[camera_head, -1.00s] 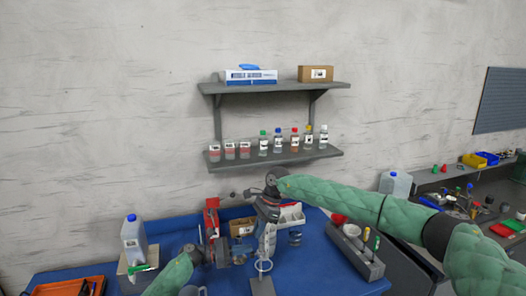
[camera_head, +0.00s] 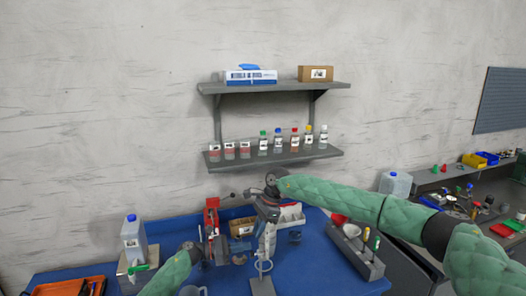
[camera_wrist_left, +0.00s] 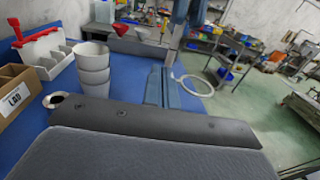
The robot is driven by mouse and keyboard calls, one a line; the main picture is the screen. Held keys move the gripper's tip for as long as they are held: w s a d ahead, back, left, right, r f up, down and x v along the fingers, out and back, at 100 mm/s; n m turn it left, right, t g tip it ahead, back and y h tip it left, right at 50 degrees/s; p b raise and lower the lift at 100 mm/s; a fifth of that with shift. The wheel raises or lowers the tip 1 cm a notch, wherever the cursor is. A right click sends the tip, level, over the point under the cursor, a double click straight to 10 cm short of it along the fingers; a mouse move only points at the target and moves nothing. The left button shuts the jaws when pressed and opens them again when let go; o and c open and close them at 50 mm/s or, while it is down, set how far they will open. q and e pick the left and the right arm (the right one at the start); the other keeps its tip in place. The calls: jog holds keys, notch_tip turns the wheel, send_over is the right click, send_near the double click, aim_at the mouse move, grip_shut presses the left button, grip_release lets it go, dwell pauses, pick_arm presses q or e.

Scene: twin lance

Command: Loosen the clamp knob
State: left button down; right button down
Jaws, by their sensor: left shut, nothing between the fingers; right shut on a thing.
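The clamp knob cannot be made out for sure. A pale ring (camera_head: 263,266) stands over a grey base plate (camera_head: 262,287) on the blue table. The ring also shows in the left wrist view (camera_wrist_left: 197,86). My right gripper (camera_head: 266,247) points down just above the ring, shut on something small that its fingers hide. My left gripper (camera_head: 222,252) is shut and empty, beside a red upright device (camera_head: 212,217) and left of the ring. In the left wrist view my left fingers (camera_wrist_left: 163,90) point forward close to the ring.
A cardboard box (camera_head: 243,227) and a white compartment tray (camera_head: 291,216) stand behind. A jug (camera_head: 133,238) stands left, a mug (camera_head: 192,291) in front. A grey tool holder (camera_head: 357,255) stands right. Stacked cups (camera_wrist_left: 93,70) are left of my left fingers. A shelf (camera_head: 275,159) hangs above.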

pick_arm(q)
jog(key=v, duration=0.5)
jog(key=shift+s+a, duration=0.1)
jog(key=shift+a, duration=0.25)
jog(key=s+d, duration=0.1)
jog(key=d, duration=0.5)
jog(key=shift+d+f, duration=0.2)
jog(key=shift+f, duration=0.15)
dwell(0.5)
jog(key=shift+w+f, duration=0.2)
jog(key=shift+f, duration=0.35)
dwell(1.1)
jog(key=shift+w+a, duration=0.2)
jog(key=shift+w, duration=0.35)
dwell(0.5)
dwell(0.3)
